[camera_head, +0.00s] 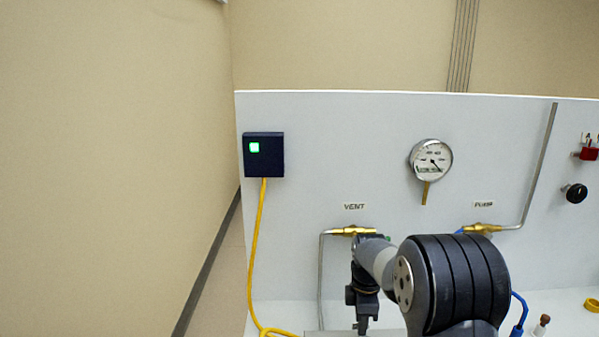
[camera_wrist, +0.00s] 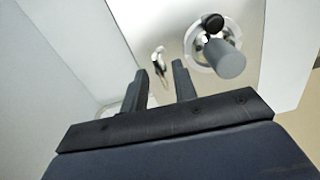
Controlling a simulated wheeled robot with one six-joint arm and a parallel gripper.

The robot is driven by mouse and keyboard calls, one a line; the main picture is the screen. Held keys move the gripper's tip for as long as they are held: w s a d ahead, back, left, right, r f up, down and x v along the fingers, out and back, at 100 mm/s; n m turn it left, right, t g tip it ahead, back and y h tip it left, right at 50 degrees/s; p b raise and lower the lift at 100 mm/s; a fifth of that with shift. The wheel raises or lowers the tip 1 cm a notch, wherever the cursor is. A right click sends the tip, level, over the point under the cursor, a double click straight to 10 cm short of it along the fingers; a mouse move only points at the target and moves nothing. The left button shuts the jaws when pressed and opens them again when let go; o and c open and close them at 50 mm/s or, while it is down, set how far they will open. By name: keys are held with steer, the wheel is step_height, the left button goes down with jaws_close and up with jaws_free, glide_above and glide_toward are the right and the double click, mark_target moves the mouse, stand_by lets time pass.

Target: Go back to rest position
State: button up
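My gripper (camera_head: 363,312) hangs low in front of the white panel in the head view, below the brass fitting labelled VENT (camera_head: 353,231). My dark arm links hide part of the panel beside it. In the wrist view the two dark fingers of my gripper (camera_wrist: 161,80) stand apart, with nothing held between them. A small silver fitting (camera_wrist: 160,62) shows beyond the fingertips, apart from them as far as I can tell.
The white panel (camera_head: 330,135) carries a dark box (camera_head: 264,155) with a green light, a gauge (camera_head: 431,159), a PUMP fitting (camera_head: 482,228) and a black knob (camera_head: 575,193). A yellow cable (camera_head: 256,235) hangs left. A small vial (camera_head: 541,326) stands lower right. A grey cylinder (camera_wrist: 223,59) is near the fingers.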

steer(key=m, duration=1)
steer(key=shift+r, duration=0.1)
steer(key=shift+m, duration=0.3)
